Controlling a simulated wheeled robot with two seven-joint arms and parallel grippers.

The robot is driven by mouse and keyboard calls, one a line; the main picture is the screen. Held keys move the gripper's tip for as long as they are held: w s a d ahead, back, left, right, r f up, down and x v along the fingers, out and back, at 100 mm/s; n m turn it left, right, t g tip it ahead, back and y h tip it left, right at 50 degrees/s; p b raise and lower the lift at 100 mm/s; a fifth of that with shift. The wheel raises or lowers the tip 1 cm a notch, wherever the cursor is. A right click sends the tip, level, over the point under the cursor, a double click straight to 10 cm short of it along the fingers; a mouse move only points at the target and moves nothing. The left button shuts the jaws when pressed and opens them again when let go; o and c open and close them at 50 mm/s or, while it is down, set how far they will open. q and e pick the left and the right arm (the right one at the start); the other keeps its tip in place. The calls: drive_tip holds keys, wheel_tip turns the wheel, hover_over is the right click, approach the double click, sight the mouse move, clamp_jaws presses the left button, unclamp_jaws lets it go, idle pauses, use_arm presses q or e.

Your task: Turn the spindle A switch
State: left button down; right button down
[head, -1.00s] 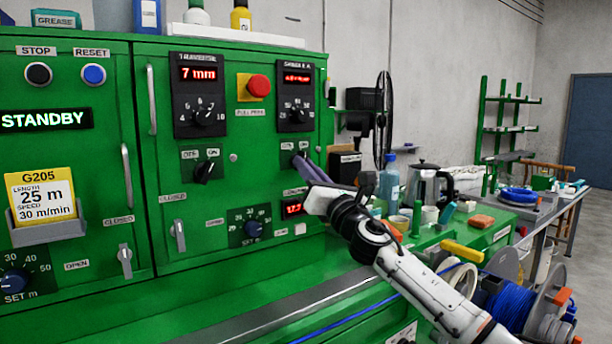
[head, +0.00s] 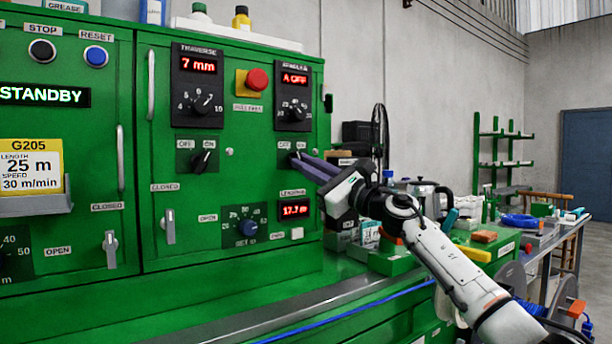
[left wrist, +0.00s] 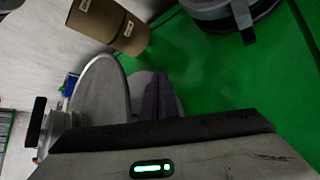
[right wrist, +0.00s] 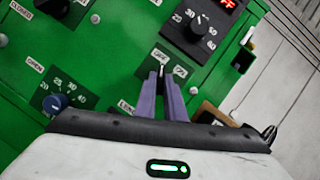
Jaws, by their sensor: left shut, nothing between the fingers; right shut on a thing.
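The spindle A switch is a small black rotary knob on a dark plate marked OFF and ON, below the display reading A OFF (head: 294,79) on the green cabinet. The fingers of my right gripper (head: 296,160) cover most of it in the head view. In the right wrist view my right gripper (right wrist: 161,74) has its two purple fingers shut on the switch (right wrist: 163,66), between the OFF and ON labels. My left gripper (left wrist: 158,78) shows only in the left wrist view, shut and empty above a green surface, away from the switch.
A similar switch (head: 203,158) is to the left on the cabinet. A red emergency button (head: 257,79) and a dial (head: 294,110) are above. A brown cylinder (left wrist: 108,24) and a round metal object (left wrist: 100,92) are near my left gripper.

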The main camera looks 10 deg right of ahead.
drive_tip(key=shift+n, duration=0.4)
drive_tip(key=c, duration=1.8)
unclamp_jaws()
drive_tip(key=shift+c, duration=0.2)
drive_tip(key=v, duration=1)
drive_tip(key=shift+d+b, duration=0.2)
drive_tip(key=shift+b, duration=0.25)
